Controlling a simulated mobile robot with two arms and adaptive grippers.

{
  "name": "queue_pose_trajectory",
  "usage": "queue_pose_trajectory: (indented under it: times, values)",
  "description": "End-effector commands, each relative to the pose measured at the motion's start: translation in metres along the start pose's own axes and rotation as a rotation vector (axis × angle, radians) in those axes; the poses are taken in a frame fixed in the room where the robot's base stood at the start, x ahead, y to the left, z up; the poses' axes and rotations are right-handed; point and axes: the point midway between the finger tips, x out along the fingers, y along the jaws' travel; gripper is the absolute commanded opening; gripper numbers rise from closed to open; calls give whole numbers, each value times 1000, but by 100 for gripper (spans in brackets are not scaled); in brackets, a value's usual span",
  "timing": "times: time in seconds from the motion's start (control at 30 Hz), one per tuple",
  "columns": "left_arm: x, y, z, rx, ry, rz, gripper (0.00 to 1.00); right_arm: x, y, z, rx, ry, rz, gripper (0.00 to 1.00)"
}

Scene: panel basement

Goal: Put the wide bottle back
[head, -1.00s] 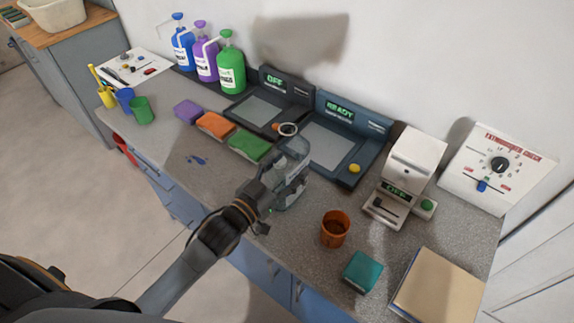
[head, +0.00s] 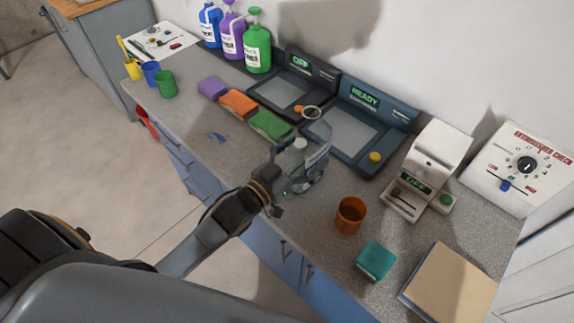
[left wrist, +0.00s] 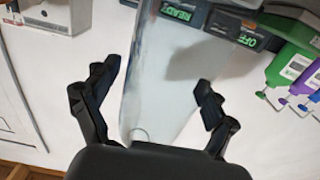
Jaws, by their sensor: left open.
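A wide, clear grey see-through bottle (head: 314,162) is on the counter in front of the two dark tray devices. My left gripper (head: 290,176) is at the bottle, its arm coming in from the left. In the left wrist view my left gripper (left wrist: 158,80) is open, with one finger on each side of the see-through bottle (left wrist: 165,50). I cannot tell whether either finger touches it. The bottle's lower part is partly hidden by the gripper in the head view. My right gripper is not in view.
Blue, purple and green pump bottles (head: 257,48) stand along the back wall. Three sponges (head: 238,103) lie left of the devices marked OFF (head: 295,92) and READY (head: 350,135). An orange cup (head: 351,214), a teal block (head: 375,261) and a white machine (head: 430,165) are to the right.

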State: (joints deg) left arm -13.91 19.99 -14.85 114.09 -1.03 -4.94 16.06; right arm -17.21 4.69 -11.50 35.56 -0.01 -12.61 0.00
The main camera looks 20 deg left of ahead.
Motion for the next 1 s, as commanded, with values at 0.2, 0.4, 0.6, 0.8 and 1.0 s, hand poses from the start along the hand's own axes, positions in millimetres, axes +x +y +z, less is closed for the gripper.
queue_pose_trajectory:
  times: [0.2, 0.4, 0.6, 0.8, 1.0]
  values:
    - [-42, 0, 4, 0, -5, 0, 85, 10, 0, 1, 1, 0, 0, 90]
    - [-80, 0, 3, 1, -4, 0, 85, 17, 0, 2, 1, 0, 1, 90]
    - [-103, 0, 2, 0, -2, 0, 85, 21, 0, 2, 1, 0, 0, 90]
    - [-111, 0, 0, 0, 0, 0, 85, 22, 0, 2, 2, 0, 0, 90]
    - [-111, 0, 0, 0, 1, 0, 85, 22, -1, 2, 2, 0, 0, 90]
